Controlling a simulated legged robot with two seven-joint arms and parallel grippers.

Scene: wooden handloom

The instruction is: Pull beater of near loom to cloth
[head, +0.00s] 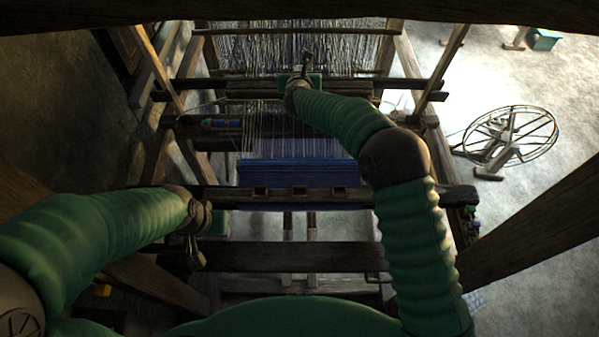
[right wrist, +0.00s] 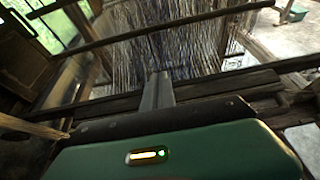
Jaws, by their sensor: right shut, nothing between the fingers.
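The near loom's blue cloth (head: 300,172) lies behind the front beam (head: 345,194), with pale warp threads running away from it. Dark wooden crossbars, which look like the beater (head: 235,90), span the loom beyond the cloth, with a clear gap between. My right gripper (head: 306,60) reaches over these bars. It is shut and empty; in the right wrist view its fingers (right wrist: 158,88) overlap a dark crossbar (right wrist: 215,92), and I cannot tell whether they touch it. My left gripper (head: 195,256) hangs at the front beam's left end; its jaw opening is unclear.
A spoked wheel (head: 510,137) stands on the floor at the right. Upright loom posts (head: 441,68) flank the crossbars. Dense warp threads (head: 290,50) stretch at the back. A lower beam (head: 300,257) crosses in front. A green box (head: 544,39) sits at the far right.

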